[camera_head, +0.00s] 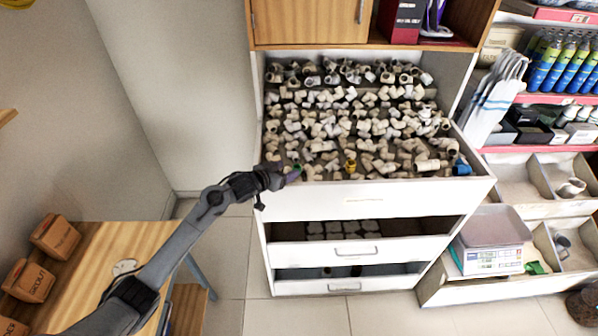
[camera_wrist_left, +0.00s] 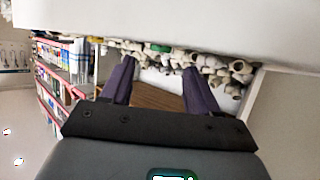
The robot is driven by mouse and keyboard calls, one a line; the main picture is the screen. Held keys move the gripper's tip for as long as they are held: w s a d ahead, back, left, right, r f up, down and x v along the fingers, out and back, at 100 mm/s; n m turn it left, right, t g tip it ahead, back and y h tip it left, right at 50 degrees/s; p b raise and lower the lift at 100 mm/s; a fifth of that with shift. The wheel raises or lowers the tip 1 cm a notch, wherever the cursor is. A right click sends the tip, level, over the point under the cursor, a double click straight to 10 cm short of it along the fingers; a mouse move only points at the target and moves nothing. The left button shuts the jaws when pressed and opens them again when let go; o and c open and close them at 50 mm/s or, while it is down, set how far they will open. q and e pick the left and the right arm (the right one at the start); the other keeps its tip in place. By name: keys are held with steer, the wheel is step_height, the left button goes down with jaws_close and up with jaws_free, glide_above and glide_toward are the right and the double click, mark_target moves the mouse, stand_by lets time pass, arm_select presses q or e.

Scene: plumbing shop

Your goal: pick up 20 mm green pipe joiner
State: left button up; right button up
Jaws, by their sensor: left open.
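A small green pipe joiner (camera_head: 297,168) shows in the head view at the front left corner of the open top drawer, partly hidden by my left gripper (camera_head: 291,176). In the left wrist view a green piece (camera_wrist_left: 160,48) lies among white fittings, beyond and roughly between the two fingertips. My left gripper (camera_wrist_left: 158,68) is open, with purple fingers spread and nothing between them. It is at the drawer's front left corner, close to the joiner; I cannot tell whether they touch. My right gripper is not in view.
The open drawer (camera_head: 375,200) is full of white pipe fittings (camera_head: 330,125), with a yellow-banded one (camera_head: 350,165) and a blue one (camera_head: 462,168) near its front. A scale (camera_head: 492,240) stands at the right. A wooden table (camera_head: 110,245) is at the lower left.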

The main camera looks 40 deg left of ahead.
mark_target(299, 165)
arm_select(q)
steer(key=shift+f+b+x, duration=0.2)
steer(key=shift+b+x, duration=0.25)
steer(key=shift+x, duration=2.35)
steer(key=shift+s, duration=0.1)
steer(key=c, duration=1.1)
steer(key=shift+r, duration=0.15)
